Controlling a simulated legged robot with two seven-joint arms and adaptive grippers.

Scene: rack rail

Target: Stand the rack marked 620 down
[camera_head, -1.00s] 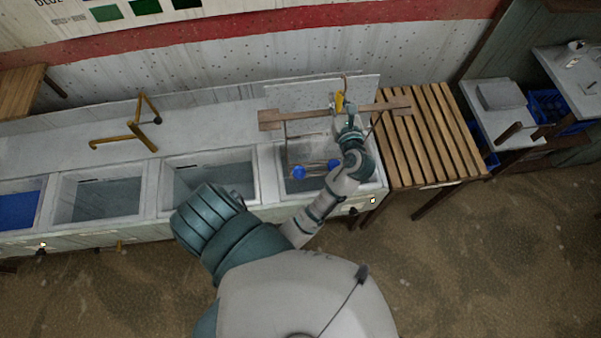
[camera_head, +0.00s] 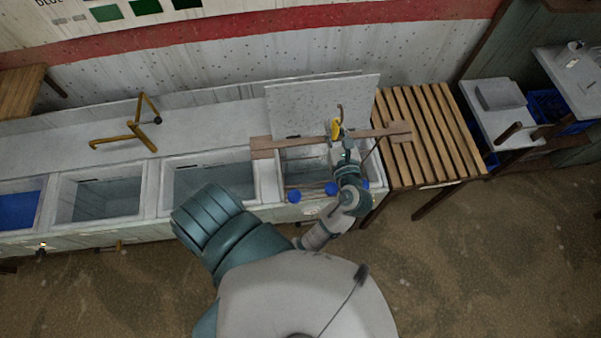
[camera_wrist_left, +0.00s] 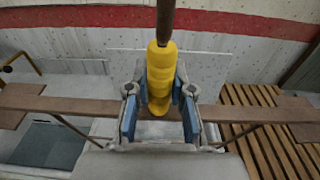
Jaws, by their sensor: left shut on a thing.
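My left gripper (camera_head: 346,143) is shut on the yellow grip (camera_head: 335,131) of a rack. The grip also shows between the blue finger pads in the left wrist view (camera_wrist_left: 160,75). The rack has a brown wooden crossbar (camera_head: 283,143) with thin legs running down from it. Round blue parts (camera_head: 294,196) show low on the rack, over the front edge of the rightmost basin (camera_head: 268,180). My arm hides part of the rack. I cannot read a 620 mark or tell whether the rack touches anything. My right gripper is out of view.
More basins (camera_head: 98,195) stand to the left, one holding blue. A slatted wooden table (camera_head: 440,135) adjoins on the right, and the crossbar's right end overlaps it in view. A grey panel (camera_head: 322,103) stands behind. A yellowish bent frame (camera_head: 125,139) is on the back ledge.

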